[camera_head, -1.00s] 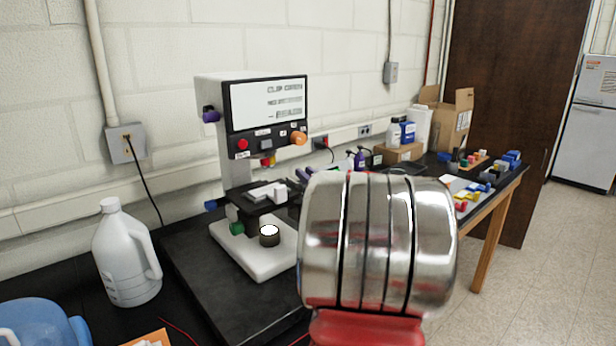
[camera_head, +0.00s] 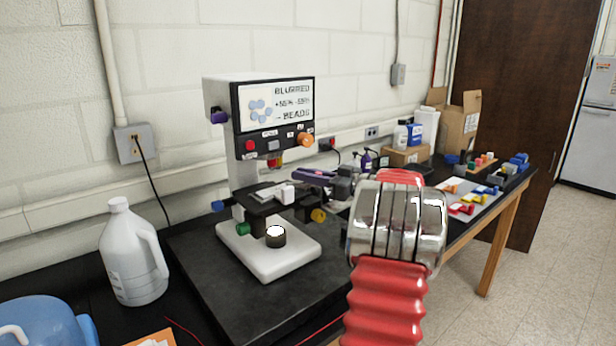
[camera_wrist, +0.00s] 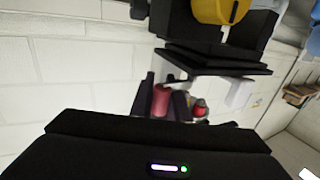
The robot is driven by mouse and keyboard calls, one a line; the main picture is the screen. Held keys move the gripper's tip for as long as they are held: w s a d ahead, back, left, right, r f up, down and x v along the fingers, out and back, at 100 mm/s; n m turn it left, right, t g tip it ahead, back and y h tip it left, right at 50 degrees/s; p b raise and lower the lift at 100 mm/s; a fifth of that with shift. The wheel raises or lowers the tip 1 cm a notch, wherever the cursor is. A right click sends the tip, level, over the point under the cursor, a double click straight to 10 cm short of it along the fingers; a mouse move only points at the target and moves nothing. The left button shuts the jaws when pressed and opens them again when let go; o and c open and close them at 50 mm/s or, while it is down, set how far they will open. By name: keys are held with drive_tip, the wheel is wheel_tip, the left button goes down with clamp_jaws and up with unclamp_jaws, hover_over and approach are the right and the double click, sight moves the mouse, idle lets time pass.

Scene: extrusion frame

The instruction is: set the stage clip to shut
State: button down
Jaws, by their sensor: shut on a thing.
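The microscope (camera_head: 238,150) stands on the black bench, with a dark stage (camera_head: 262,205) bearing a pale slide. The stage clip (camera_head: 287,191) is a small white block at the stage's right side. My gripper (camera_head: 303,181) is at the clip from the right, shut on it; the contact is small and partly hidden. The screen (camera_head: 276,104) shows pale blobs, a word like "BLURRED" and "BEADS". In the wrist view, the dark stage (camera_wrist: 210,62) is seen sideways and close; the fingertips' grip is not clear there.
A yellow knob (camera_head: 318,215) sits below the gripper, and a green knob (camera_head: 242,228) and blue knob (camera_head: 217,206) are on the left. A white jug (camera_head: 132,255) stands left. Boxes and bottles fill the bench's far end.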

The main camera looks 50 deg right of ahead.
drive_tip(key=shift+w+a+n+g+y, duration=0.1)
drive_tip(key=shift+w+n+g+y, duration=0.1)
drive_tip(key=shift+n+y, duration=0.45)
drive_tip(key=shift+w+a+n+g+y, duration=0.1)
drive_tip(key=shift+n+g+y, duration=0.2)
drive_tip(key=shift+y, duration=0.55)
drive_tip(key=c, duration=1.7)
unclamp_jaws()
drive_tip(key=v, duration=1.4)
drive_tip(key=shift+w+f, duration=0.1)
drive_tip(key=shift+f, duration=0.1)
